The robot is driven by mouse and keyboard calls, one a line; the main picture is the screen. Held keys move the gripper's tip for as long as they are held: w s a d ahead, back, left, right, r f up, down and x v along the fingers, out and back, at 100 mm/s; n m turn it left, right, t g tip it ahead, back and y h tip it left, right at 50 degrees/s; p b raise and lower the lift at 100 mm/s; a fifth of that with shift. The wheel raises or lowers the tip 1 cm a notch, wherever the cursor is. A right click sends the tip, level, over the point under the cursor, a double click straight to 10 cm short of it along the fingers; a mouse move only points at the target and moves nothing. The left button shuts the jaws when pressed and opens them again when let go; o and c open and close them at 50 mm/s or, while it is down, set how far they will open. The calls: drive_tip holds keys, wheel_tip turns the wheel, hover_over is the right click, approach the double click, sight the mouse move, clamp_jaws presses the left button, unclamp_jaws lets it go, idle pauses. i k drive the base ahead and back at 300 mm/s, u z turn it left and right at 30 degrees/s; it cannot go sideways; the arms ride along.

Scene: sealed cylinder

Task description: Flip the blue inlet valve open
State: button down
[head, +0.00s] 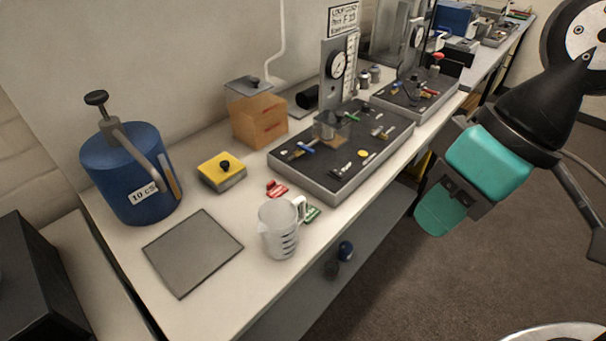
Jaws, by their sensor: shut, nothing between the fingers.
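A small blue valve handle (306,148) sits near the left end of the nearer grey apparatus board (325,192), beside a clear cylinder block (331,126). It looks like the blue inlet valve, but it is too small for me to tell its exact position. My gripper (438,213), with teal fingers, is shut and empty. It hangs to the right of the bench, out over the floor side and well apart from the valve.
A blue drum (130,175) stands at left. A second apparatus board (415,92) lies farther back.

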sight(300, 145)
drive_tip(key=u, duration=0.15)
drive_tip(key=k, duration=0.1)
drive_tip(key=z, duration=0.5)
drive_tip(key=i, duration=1.25)
drive_tip(key=u, duration=0.7)
